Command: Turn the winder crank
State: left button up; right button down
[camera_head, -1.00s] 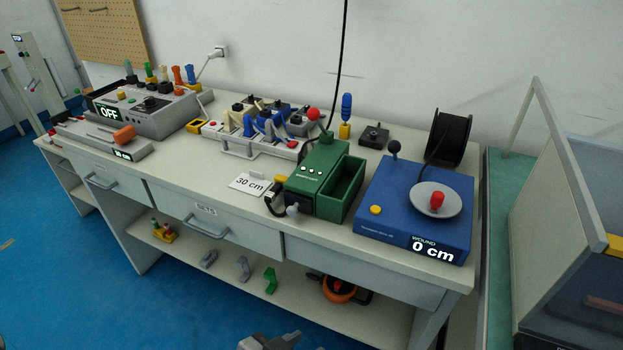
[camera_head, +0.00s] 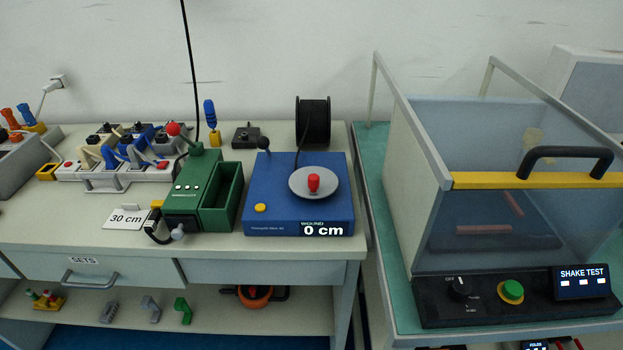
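The winder is a blue box (camera_head: 285,219) near the right end of the workbench. A grey disc crank (camera_head: 329,184) with a red knob (camera_head: 313,183) sits on its top right. Its front display (camera_head: 323,230) reads "WOUND 0 cm". A yellow button (camera_head: 260,208) is at its front left, and a black ball lever (camera_head: 264,144) stands at its back left. A black cable runs from a black spool (camera_head: 313,121) behind down to the disc. Neither of my grippers shows in the head view.
A green machine with an open bin (camera_head: 222,196) and red ball lever stands close left of the winder. A "30 cm" card (camera_head: 126,217) lies left of it. The shake-test cabinet (camera_head: 430,205) stands on a separate green-topped table to the right.

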aim_at(313, 182)
jog(key=z, duration=0.05)
jog(key=k, duration=0.85)
jog(key=u, duration=1)
jog(key=i, duration=1.15)
jog(key=z, duration=1)
